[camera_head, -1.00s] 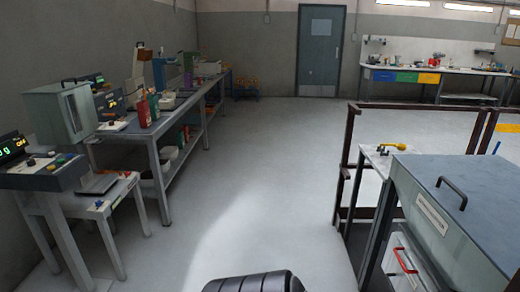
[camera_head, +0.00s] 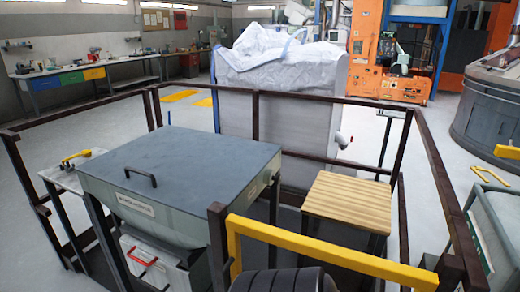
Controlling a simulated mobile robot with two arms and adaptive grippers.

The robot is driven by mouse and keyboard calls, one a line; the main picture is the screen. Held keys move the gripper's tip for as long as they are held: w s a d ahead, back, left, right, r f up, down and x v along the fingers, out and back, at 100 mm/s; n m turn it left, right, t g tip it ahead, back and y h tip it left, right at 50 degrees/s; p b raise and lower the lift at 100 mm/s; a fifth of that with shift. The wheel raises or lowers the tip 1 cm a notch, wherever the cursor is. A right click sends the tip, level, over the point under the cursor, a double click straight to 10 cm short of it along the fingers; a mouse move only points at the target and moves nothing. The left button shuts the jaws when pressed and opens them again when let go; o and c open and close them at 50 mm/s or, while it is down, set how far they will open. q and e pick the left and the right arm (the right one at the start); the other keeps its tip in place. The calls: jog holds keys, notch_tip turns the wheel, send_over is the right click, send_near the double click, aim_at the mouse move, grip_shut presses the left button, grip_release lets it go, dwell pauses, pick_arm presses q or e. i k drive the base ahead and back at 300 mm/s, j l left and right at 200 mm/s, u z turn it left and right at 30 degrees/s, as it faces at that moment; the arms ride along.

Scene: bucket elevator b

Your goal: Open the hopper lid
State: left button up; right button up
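The hopper (camera_head: 150,215) stands left of centre in the head view. Its flat grey lid (camera_head: 190,158) lies shut on top, with a dark bar handle (camera_head: 140,176) near its front left edge. A label is on the hopper's front face. Neither of my grippers is in view. A dark ribbed part, which seems to be mine, shows at the bottom edge.
A brown railing (camera_head: 255,94) surrounds the hopper. A yellow bar (camera_head: 330,254) crosses the front right. A wooden-topped table (camera_head: 348,200) stands right of the hopper, and a large white bag (camera_head: 280,60) behind. A small side table (camera_head: 70,178) with a yellow-handled item is at left.

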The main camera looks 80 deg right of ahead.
aim_at(184, 170)
jog(key=z, duration=1.95)
jog(key=i+j+z, duration=0.15)
jog(key=j, duration=0.2)
jog(key=i, duration=0.05)
